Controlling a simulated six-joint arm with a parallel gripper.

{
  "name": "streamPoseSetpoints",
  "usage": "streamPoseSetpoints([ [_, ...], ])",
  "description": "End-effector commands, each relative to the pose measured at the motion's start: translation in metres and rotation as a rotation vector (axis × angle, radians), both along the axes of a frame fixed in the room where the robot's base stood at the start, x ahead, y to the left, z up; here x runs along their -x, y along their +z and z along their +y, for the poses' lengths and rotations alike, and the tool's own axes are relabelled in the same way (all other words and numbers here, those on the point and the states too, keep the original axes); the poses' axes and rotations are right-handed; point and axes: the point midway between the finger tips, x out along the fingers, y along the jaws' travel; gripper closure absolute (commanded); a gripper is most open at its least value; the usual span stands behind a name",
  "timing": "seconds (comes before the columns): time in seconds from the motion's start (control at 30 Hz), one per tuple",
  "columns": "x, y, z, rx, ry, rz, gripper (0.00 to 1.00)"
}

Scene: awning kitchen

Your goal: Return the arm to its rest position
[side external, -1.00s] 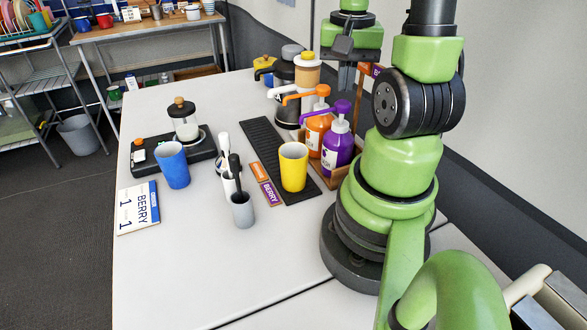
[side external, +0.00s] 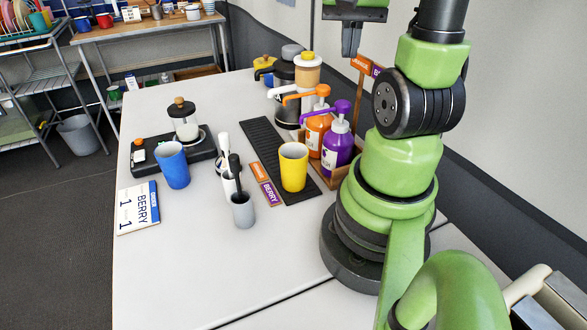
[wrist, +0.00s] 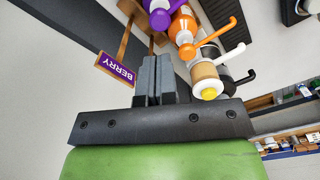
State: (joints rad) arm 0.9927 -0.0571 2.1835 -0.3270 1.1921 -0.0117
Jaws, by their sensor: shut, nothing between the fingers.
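My gripper (side external: 351,38) hangs above the back of the table near the top of the side external view. It is clear of the bottles and holds nothing. In the wrist view my gripper (wrist: 158,75) shows its dark fingers together. Beyond them are the purple pump bottle (wrist: 160,14), the orange pump bottle (wrist: 182,28) and a brown dispenser with a yellow cap (wrist: 207,78).
The yellow cup (side external: 293,168) stands on a dark mat (side external: 262,138), near the purple bottle (side external: 337,148) and orange bottle (side external: 317,128). The front table is clear.

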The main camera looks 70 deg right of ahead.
Motion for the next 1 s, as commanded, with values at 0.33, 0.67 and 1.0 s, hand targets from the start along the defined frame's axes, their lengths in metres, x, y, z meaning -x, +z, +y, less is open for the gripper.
streamPoseSetpoints([
  [0.33, -0.003, 0.001, 0.004, 0.009, 0.021, -0.01, 1.0],
  [0.67, -0.05, 0.034, 0.099, 0.145, 0.493, -0.306, 1.0],
  [1.0, -0.04, 0.053, 0.184, 0.143, 0.888, -0.634, 1.0],
])
